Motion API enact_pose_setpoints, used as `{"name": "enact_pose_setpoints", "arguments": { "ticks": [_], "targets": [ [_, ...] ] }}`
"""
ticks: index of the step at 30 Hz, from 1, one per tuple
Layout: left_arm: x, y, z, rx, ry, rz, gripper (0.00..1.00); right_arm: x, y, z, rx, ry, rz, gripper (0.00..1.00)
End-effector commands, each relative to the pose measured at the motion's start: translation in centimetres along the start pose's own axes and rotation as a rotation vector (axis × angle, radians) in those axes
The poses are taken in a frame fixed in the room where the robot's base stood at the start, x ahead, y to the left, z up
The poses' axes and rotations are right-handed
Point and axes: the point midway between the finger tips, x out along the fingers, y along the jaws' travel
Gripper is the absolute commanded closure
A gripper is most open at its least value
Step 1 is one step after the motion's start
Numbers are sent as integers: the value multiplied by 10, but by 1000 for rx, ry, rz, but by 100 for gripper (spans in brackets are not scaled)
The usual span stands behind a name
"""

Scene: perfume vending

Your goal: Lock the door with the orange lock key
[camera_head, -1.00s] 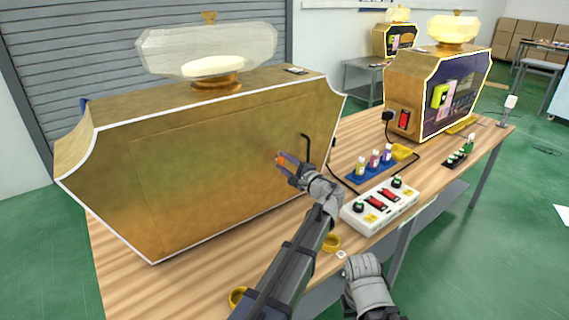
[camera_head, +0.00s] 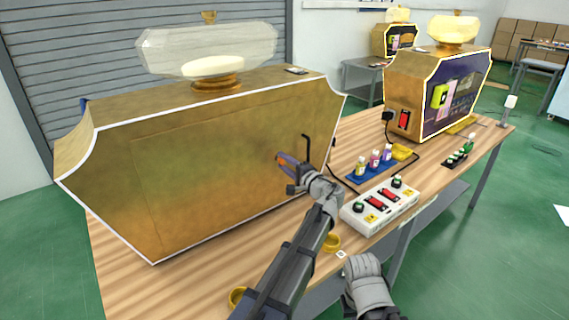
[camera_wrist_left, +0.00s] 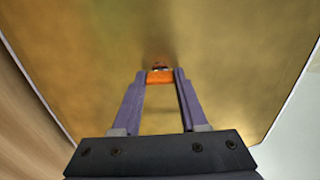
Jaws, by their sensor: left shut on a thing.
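My left gripper (camera_head: 283,157) is at the right part of the large gold machine's door panel (camera_head: 200,190). It is shut on the orange lock key (camera_wrist_left: 159,77), which shows between its fingertips in the left wrist view. The key's far end points at the door face, where a small dark reddish spot shows; I cannot tell whether it is seated in the lock. The door looks closed, flush with the machine. A black bent handle (camera_head: 307,148) stands out just right of the gripper. My right gripper's fingers are not in view.
A white control box (camera_head: 380,207) with red switches and green buttons sits right of my left arm. A blue tray (camera_head: 369,174) with small bottles stands behind it. A second gold machine (camera_head: 397,98) stands behind.

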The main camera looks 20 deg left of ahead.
Motion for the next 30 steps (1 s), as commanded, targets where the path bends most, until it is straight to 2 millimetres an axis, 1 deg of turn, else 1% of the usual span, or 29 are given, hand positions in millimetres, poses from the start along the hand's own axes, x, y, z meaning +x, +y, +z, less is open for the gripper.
{"name": "enact_pose_setpoints", "arguments": {
  "ticks": [6,7,14,15,23,26,30],
  "targets": [
    [0,0,0,-2,-1,1,100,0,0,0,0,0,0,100],
    [0,0,0,-2,-1,1,55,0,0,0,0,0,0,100],
    [0,0,0,-1,-1,1,30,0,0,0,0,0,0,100],
    [0,0,0,0,-1,1,28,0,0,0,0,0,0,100],
    [-3,0,0,0,0,0,28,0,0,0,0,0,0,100],
    [-14,0,0,0,2,0,28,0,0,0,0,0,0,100],
    [-38,0,1,0,3,1,28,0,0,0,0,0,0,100]
  ]
}}
